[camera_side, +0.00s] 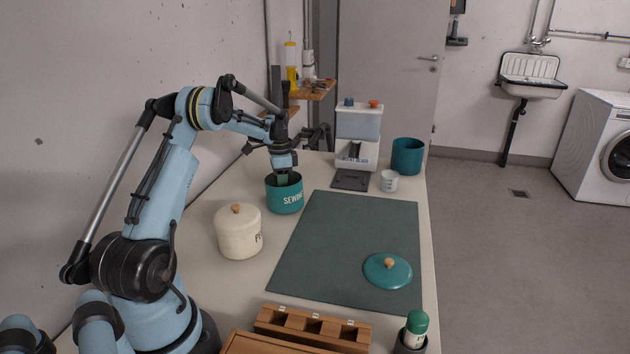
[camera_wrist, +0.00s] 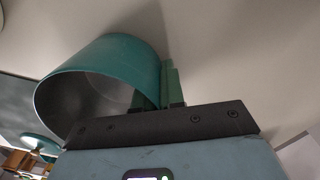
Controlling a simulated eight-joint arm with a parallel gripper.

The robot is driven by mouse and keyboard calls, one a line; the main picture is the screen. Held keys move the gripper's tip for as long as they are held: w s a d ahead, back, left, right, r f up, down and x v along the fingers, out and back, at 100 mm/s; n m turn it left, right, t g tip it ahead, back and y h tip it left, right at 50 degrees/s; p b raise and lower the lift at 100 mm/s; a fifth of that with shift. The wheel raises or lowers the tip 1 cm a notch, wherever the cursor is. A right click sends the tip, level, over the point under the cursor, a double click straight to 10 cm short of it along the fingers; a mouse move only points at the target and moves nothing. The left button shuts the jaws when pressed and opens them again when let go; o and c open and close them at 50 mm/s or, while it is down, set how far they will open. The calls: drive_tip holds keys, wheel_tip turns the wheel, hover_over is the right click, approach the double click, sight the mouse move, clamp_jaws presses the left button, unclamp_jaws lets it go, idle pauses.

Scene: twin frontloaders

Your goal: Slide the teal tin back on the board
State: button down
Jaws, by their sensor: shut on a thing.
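The teal tin (camera_side: 286,200), lettered "SEWING", stands upright and lidless on the pale worktop, beside the far left corner of the dark green board (camera_side: 340,245). In the wrist view the tin (camera_wrist: 105,75) shows its open mouth and grey inside. My gripper (camera_side: 283,178) reaches down to the tin's rim and is shut on its wall. In the wrist view one green finger of my gripper (camera_wrist: 155,95) is inside the tin and the other outside. The teal lid (camera_side: 388,271) with a wooden knob lies on the board's near right part.
A cream lidded tin (camera_side: 238,235) stands left of the board, near the teal tin. A wooden rack (camera_side: 312,326) and a green-capped bottle (camera_side: 416,330) are at the near edge. A dispenser (camera_side: 358,135), white cup (camera_side: 389,181) and teal bin (camera_side: 407,156) stand beyond. Most of the board is clear.

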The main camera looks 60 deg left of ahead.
sight(266, 185)
drive_tip(key=shift+s+a, duration=0.4)
drive_tip(key=shift+s, duration=0.25)
drive_tip(key=shift+s+a, duration=0.35)
drive_tip(key=shift+s, duration=0.3)
drive_tip(key=shift+s+a, duration=0.4)
drive_tip(key=shift+s, duration=0.25)
drive_tip(key=c, duration=1.2)
unclamp_jaws()
drive_tip(key=shift+o, duration=0.2)
drive_tip(key=shift+r, duration=0.1)
wheel_tip(266, 185, up, 12)
drive_tip(key=shift+a, duration=0.15)
drive_tip(key=shift+w, duration=0.1)
